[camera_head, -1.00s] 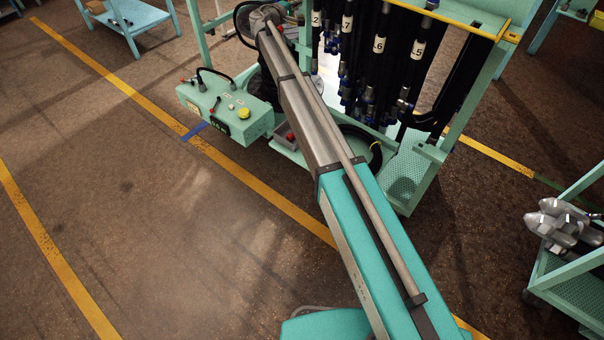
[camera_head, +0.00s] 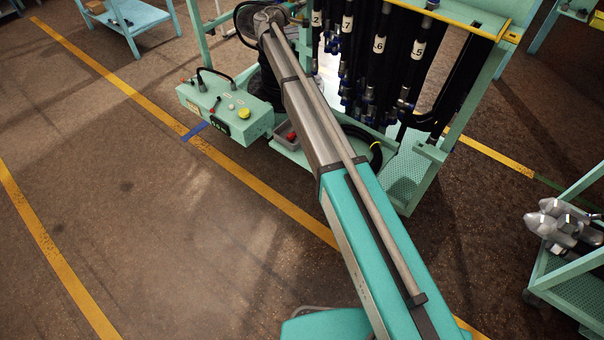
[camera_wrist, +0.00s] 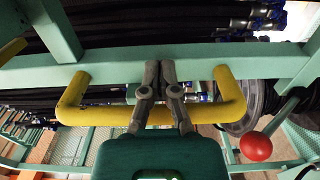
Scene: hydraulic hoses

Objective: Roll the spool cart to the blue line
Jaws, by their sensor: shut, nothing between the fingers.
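In the wrist view my gripper (camera_wrist: 159,70) is shut and empty. Its fingers reach across a yellow handle (camera_wrist: 240,97) on a teal frame (camera_wrist: 110,68); I cannot tell if they touch it. A grey round spool (camera_wrist: 245,112) and a lever with a red ball knob (camera_wrist: 256,146) show to the right, so this frame looks like the spool cart. A short blue line (camera_head: 195,131) crosses the yellow floor line, left of my arm.
A teal control box (camera_head: 225,110) stands beside the blue line. A rack of numbered black hoses (camera_head: 380,60) is right of my arm. A cart with grey metal parts (camera_head: 565,228) stands at the right edge. The floor at left (camera_head: 130,210) is clear.

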